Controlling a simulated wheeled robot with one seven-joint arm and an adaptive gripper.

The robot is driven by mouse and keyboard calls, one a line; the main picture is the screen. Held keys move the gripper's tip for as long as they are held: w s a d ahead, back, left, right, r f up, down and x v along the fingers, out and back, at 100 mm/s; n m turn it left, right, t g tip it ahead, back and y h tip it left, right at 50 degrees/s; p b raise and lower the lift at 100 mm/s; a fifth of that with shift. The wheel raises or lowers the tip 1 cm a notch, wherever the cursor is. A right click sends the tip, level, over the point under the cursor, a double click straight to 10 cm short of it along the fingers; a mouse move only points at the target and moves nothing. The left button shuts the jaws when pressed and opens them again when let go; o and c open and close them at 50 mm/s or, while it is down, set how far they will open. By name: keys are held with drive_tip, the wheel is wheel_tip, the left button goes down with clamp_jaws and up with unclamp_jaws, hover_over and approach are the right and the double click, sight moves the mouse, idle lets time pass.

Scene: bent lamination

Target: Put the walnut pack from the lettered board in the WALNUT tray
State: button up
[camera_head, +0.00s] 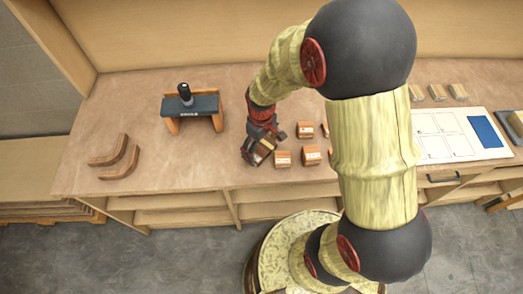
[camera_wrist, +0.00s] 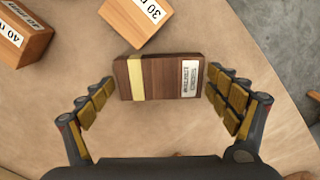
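The walnut pack (camera_wrist: 165,77), a dark brown block with one pale stripe and a white label, sits crosswise between my fingertips in the wrist view. In the head view my gripper (camera_head: 262,142) and the pack (camera_head: 264,150) are over the bench's front edge area, left of several small labelled blocks. A white board with outlined cells (camera_head: 447,158) lies at the right; its letters are too small to read. I cannot pick out a tray marked WALNUT.
Labelled wooden blocks (camera_head: 283,159) stand just right of my gripper; one marked 30 (camera_wrist: 130,22) is close by. A dark-topped stand (camera_head: 190,104) and curved wooden pieces (camera_head: 119,158) are to the left. A dark tray (camera_head: 503,125) shows at the right edge. Bench between stand and curved pieces is clear.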

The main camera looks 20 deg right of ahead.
drive_tip(key=c, duration=0.9)
drive_tip(key=shift+o, duration=0.2)
drive_tip(key=shift+r, duration=0.15)
